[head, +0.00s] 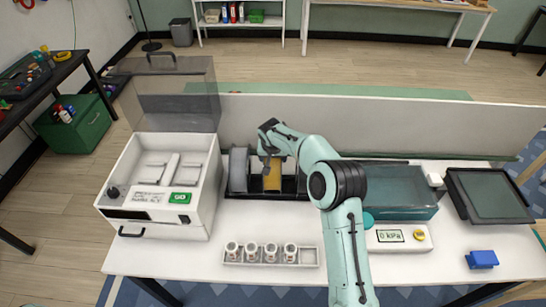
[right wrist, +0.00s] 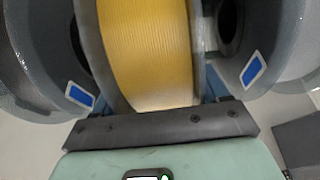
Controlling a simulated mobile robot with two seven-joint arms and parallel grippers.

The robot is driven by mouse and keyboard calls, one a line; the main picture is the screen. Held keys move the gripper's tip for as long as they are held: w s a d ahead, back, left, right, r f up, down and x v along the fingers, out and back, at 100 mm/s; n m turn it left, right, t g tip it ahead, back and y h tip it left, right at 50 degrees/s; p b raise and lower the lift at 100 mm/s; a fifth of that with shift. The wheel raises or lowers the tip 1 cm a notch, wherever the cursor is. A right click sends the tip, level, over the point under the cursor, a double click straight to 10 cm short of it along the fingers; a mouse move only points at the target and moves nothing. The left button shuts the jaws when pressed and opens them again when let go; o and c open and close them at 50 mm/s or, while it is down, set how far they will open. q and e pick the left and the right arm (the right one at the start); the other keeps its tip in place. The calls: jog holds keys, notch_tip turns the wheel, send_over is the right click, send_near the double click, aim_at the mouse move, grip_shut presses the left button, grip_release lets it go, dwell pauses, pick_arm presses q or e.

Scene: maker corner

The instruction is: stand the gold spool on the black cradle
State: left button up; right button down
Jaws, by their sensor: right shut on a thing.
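The gold spool (head: 272,178) is upright at the black cradle (head: 290,186) in the head view, just right of a grey spool. My right gripper (head: 270,152) is over it and shut on it. In the right wrist view the gold spool (right wrist: 148,50) fills the middle, between the fingers of the gripper (right wrist: 155,98). Its underside is hidden, so I cannot tell whether it rests on the cradle or hangs just above it. My left gripper is not in view.
A grey spool (head: 238,170) stands left of the gold one; the right wrist view shows grey spools on both sides. A white machine (head: 160,215) with a raised lid is at left. A rack of jars (head: 270,256) is in front, and a teal-lidded box (head: 400,207) at right.

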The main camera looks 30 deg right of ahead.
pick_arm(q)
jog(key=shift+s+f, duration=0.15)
pick_arm(e)
jog(key=shift+f, duration=0.2)
dwell(0.4)
grip_release()
jog(key=shift+s+f, duration=0.1)
jog(key=shift+f, duration=0.1)
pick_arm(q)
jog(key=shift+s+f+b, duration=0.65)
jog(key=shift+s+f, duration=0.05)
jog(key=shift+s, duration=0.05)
pick_arm(e)
jog(key=v, duration=1.3)
jog(key=shift+a+r, duration=0.1)
jog(key=shift+r, duration=0.3)
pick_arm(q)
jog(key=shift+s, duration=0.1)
pick_arm(e)
jog(key=shift+f, duration=0.1)
